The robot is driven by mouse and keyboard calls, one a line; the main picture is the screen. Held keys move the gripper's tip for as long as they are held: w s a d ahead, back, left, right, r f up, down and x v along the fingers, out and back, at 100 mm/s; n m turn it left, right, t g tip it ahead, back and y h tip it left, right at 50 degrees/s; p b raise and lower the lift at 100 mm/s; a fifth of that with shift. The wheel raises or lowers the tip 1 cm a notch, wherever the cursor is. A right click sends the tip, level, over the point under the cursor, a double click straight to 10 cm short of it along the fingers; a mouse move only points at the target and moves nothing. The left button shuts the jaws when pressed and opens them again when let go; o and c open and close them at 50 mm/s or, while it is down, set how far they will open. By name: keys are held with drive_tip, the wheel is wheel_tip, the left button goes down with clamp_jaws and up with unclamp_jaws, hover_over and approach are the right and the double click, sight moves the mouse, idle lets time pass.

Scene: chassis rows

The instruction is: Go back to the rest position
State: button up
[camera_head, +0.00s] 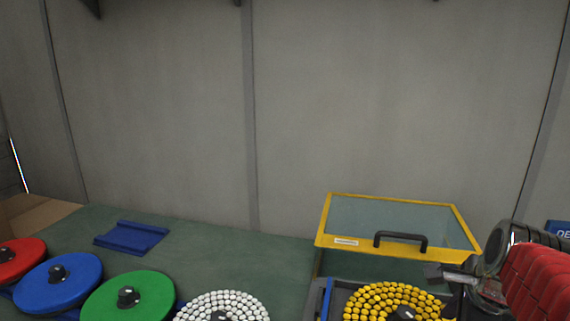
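My gripper (452,276) is at the lower right, at the end of my arm with its red cover. It is over the right side of a round arrangement of yellow pieces (372,297) around a dark hub. Its fingers show only in part, side-on, and I cannot tell whether they are apart or hold anything. The bottom edge of the picture cuts off the yellow pieces.
A yellow-framed clear lid (336,219) with a black handle stands behind the yellow pieces. Red (20,266), blue (76,290) and green (150,287) discs and white pieces (235,299) line the front. A blue holder (131,237) lies on the green bench (220,262).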

drive_tip(key=s+a+f+n, duration=0.1)
drive_tip(key=s+a+n, duration=0.2)
drive_tip(key=a+n, duration=0.4)
drive_tip(key=s+a+f+n+t+y, duration=0.1)
drive_tip(key=s+a+n, duration=0.2)
drive_tip(key=a+n, duration=0.5)
drive_tip(key=n, duration=0.8)
drive_tip(key=shift+a+f+n, duration=0.25)
drive_tip(key=shift+n, duration=0.15)
